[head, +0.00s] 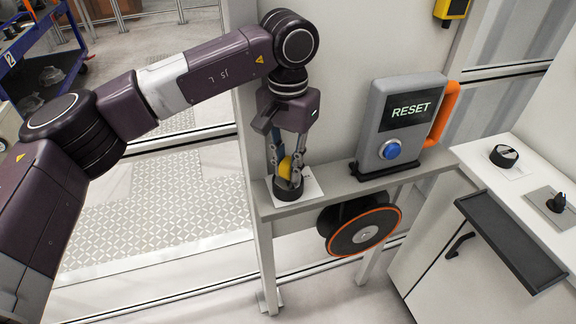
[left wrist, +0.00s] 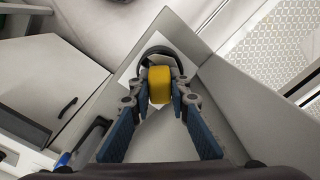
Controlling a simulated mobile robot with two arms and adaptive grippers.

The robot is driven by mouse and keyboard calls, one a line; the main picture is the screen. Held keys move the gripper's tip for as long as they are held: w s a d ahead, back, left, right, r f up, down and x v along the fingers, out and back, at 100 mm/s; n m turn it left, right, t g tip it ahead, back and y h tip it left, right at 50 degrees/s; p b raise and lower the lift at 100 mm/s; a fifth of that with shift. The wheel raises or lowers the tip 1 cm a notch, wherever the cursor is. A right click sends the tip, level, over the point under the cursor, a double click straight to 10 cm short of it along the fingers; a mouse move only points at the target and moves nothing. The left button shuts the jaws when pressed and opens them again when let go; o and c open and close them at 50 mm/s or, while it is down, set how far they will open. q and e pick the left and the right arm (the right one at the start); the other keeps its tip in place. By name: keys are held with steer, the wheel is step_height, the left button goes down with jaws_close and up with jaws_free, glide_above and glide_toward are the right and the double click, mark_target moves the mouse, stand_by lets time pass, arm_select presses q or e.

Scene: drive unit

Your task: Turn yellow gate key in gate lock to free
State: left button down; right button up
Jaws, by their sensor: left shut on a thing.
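The yellow gate key (head: 285,167) stands in the round black gate lock (head: 288,188), which sits on a white plate at the left end of a grey shelf. My left gripper (head: 287,172) points down over the lock and is shut on the key. In the left wrist view the key's yellow head (left wrist: 160,84) is between the two fingertips (left wrist: 160,92), with the dark ring of the lock (left wrist: 158,52) behind it. The key's lower part and the lock's markings are hidden by the fingers. My right gripper is not in view.
A grey RESET box (head: 400,120) with a blue button (head: 391,149) and orange handle (head: 443,113) stands right of the lock on the shelf (head: 335,184). A black, orange-rimmed reel (head: 362,232) hangs below. A white cabinet (head: 515,190) with knobs is at right.

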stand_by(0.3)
arm_select(q)
steer(key=m, duration=0.4)
steer(key=shift+m, duration=0.3)
steer(key=c, duration=1.7)
jaws_free()
steer(key=shift+c, duration=0.2)
